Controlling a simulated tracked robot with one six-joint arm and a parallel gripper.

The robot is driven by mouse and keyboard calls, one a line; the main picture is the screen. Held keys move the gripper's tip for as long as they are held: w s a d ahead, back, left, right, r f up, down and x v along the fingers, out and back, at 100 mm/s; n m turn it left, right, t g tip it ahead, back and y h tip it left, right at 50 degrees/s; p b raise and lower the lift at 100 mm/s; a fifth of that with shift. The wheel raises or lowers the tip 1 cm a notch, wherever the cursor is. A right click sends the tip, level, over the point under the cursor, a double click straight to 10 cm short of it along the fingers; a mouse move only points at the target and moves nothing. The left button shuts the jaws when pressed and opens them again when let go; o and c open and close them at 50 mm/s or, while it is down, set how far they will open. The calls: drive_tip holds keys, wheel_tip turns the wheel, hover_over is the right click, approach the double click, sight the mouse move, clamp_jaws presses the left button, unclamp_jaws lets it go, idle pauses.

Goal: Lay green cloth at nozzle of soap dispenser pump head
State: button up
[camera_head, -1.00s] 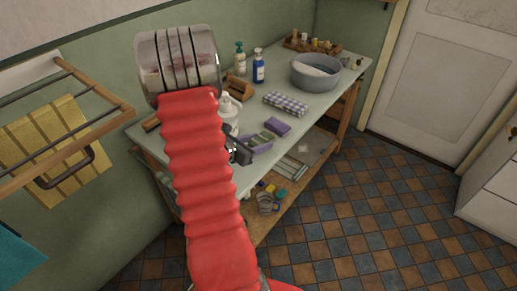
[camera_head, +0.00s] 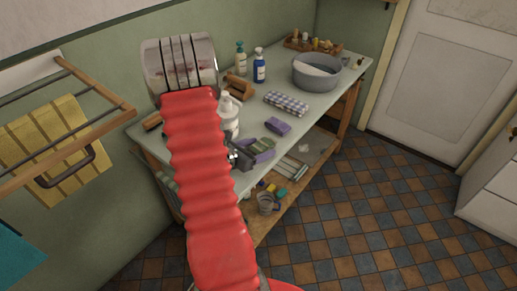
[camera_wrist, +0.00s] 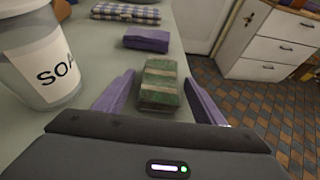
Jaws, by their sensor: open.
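The folded green cloth (camera_wrist: 160,86), with paler stripes, lies on the table in the wrist view. My gripper (camera_wrist: 160,78) is open, with one purple finger on each side of the cloth. I cannot tell whether the fingers touch it. The white soap dispenser (camera_wrist: 42,65) stands upright to the left of the gripper. Its top is cut off in the wrist view. In the head view my red arm partly hides the dispenser (camera_head: 231,118).
A purple folded cloth (camera_wrist: 147,39) and a checked cloth (camera_wrist: 127,13) lie beyond the green one. A grey basin (camera_head: 315,74), a blue bottle (camera_head: 259,68) and a green bottle (camera_head: 240,60) stand farther back. Table between the checked cloth and basin is narrow.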

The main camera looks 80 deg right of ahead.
drive_tip(key=shift+r, duration=0.15)
drive_tip(key=shift+w+a+r, duration=0.1)
drive_tip(key=shift+w+a, duration=0.1)
drive_tip(key=shift+a, duration=0.1)
drive_tip(key=v, duration=1.1)
drive_tip(key=shift+a, duration=0.15)
idle(0.6)
drive_tip(key=shift+a+r, duration=0.1)
drive_tip(key=shift+r, duration=0.1)
drive_tip(key=w+a+r+m+t+y, duration=0.4)
drive_tip(key=a+r, duration=0.2)
drive_tip(key=a, duration=0.9)
drive_tip(key=w+a+r+m+t+y, duration=0.4)
drive_tip(key=a+r, duration=0.2)
drive_tip(key=a, duration=0.9)
drive_tip(key=w+a+r+m+t+y, duration=0.3)
drive_tip(key=a+r, duration=0.3)
drive_tip(key=a, duration=0.9)
drive_tip(key=shift+w+r+m+t+y, duration=0.4)
drive_tip(key=shift+w+m+t, duration=0.15)
drive_tip(key=shift+m+t, duration=0.05)
